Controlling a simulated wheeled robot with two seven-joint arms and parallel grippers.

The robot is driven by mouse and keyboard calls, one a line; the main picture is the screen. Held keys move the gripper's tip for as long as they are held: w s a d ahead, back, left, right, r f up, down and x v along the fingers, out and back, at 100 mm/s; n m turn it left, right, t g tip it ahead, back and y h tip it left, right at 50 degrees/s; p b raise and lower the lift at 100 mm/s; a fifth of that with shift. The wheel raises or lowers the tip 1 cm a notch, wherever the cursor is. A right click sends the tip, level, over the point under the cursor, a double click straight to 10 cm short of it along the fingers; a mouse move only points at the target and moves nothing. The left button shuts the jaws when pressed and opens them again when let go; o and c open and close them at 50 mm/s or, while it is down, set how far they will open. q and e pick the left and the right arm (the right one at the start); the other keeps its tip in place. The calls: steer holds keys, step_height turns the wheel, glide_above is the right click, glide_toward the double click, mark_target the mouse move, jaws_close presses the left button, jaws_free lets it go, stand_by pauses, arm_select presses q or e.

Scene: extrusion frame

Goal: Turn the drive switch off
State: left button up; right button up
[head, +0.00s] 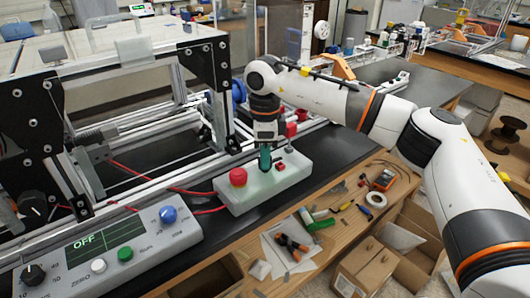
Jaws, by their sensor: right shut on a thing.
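A pale control box (240,197) sits on the black bench top beside the metal frame. It carries a red mushroom button (238,177) on its left and a small red part (280,166) towards its right. My right gripper (265,160) points down onto the top of this box, between those two red parts. It is shut on what appears to be the drive switch, which the fingers mostly hide; I cannot tell which way it is set. A second panel (135,250) at lower left has a display reading OFF. My left gripper is not in view.
The extrusion frame (165,62) stands close to the left of my right gripper. Red cables run near the box. A wooden bench with tools, a tape roll (376,199) and papers lies in front. Open cardboard boxes (368,268) stand at lower right.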

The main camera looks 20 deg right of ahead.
steer(key=shift+n, duration=0.6)
steer(key=o, duration=1)
steer(key=shift+r, duration=0.1)
step_height(320, 180, up, 12)
steer(key=shift+f+b, duration=0.1)
steer(key=shift+b, duration=0.2)
